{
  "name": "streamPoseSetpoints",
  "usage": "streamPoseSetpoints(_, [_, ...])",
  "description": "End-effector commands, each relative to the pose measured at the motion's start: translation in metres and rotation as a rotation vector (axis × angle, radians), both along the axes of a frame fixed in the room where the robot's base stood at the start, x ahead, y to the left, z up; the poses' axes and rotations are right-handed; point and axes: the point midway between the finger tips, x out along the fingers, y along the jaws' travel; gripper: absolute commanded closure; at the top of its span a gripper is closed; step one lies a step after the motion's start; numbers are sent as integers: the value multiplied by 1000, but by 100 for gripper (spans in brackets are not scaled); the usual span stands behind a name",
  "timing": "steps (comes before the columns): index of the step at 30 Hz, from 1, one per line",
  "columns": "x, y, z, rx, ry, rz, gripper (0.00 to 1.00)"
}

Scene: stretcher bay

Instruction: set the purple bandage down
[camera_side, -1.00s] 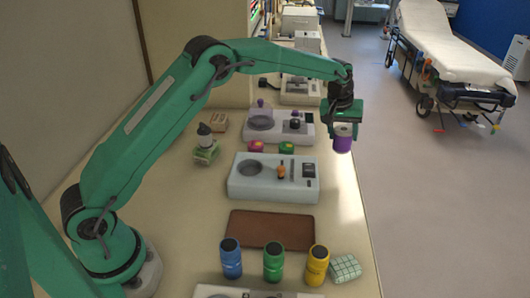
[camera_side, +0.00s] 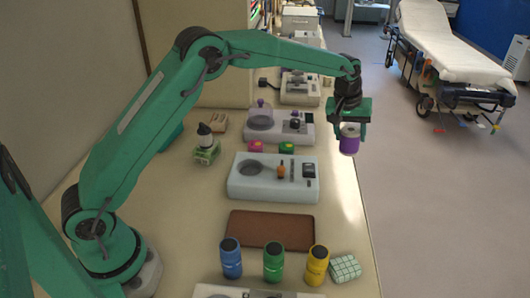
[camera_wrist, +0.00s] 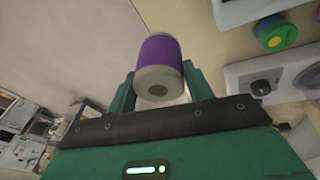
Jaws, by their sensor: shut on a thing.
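The purple bandage (camera_side: 349,145) is a short roll with a purple band and pale ends. My gripper (camera_side: 349,132) is shut on it and holds it in the air near the right edge of the long cream counter (camera_side: 345,240). In the wrist view the bandage (camera_wrist: 160,52) sits between the two green fingers, its pale end with a dark centre facing the camera. From the side view I cannot tell exactly whether it is over the counter or beyond its edge.
A white device (camera_side: 235,188) and a brown pad (camera_side: 270,230) lie on the counter. Blue (camera_side: 231,258), green (camera_side: 273,262) and yellow (camera_side: 317,265) bottles stand in front, beside a checked pale green block (camera_side: 345,268). A stretcher (camera_side: 450,60) stands beyond.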

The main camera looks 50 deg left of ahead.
Motion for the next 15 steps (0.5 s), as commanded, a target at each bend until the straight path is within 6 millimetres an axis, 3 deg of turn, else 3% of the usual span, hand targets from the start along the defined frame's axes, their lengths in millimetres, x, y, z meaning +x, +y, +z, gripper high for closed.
streamPoseSetpoints(8, [-6,-6,3,0,-1,-10,71])
streamPoseSetpoints(15, [-30,-25,12,0,1,-46,72])
